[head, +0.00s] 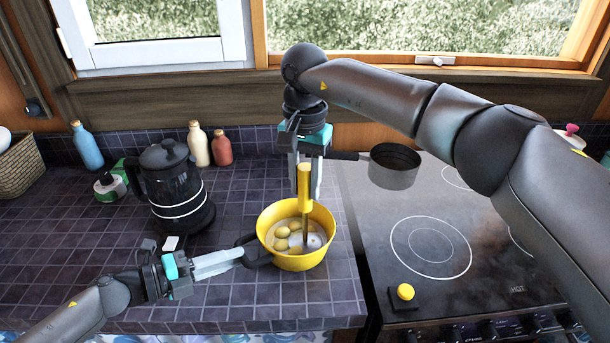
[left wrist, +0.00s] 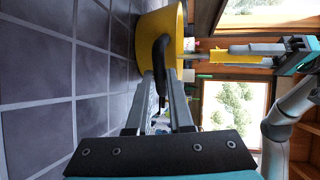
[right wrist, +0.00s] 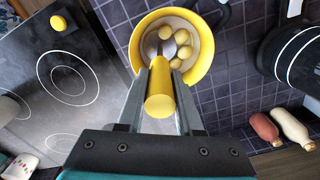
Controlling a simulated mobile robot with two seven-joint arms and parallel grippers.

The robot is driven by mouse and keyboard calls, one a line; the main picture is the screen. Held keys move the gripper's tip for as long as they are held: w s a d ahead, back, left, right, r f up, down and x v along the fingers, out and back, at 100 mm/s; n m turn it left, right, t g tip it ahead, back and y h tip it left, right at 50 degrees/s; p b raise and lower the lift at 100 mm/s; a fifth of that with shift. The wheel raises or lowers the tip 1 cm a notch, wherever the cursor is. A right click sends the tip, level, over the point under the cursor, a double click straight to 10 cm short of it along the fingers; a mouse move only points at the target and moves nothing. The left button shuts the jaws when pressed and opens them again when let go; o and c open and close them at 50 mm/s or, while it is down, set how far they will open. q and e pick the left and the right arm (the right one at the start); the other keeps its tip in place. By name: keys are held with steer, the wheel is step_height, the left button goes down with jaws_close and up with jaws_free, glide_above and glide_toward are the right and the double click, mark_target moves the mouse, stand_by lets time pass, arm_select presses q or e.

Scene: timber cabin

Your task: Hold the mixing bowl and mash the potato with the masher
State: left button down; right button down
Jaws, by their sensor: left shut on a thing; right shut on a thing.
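The yellow mixing bowl (head: 296,263) stands upright on the dark tiled counter, with several pale potatoes (head: 281,244) inside. My left gripper (head: 238,254) is shut on the bowl's dark handle (left wrist: 162,52), at the bowl's left side. My right gripper (head: 305,180) is shut on the masher's yellow handle (head: 305,188) and holds it upright above the bowl. The masher's shaft goes down into the bowl, and its lower end is among or beside the potatoes. In the right wrist view the masher (right wrist: 159,95) points down into the bowl. Whether the masher head touches a potato is unclear.
A black kettle (head: 175,188) stands left of the bowl, with bottles (head: 198,146) behind it. A dark saucepan (head: 394,168) sits at the back left of the hob (head: 470,235). A yellow knob-like piece (head: 405,292) lies near the hob's front left. The front-left counter is mostly clear.

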steer(key=shift+f, duration=0.95)
steer(key=shift+r, duration=2.1)
steer(key=shift+f, duration=2.1)
steer(key=shift+r, duration=0.1)
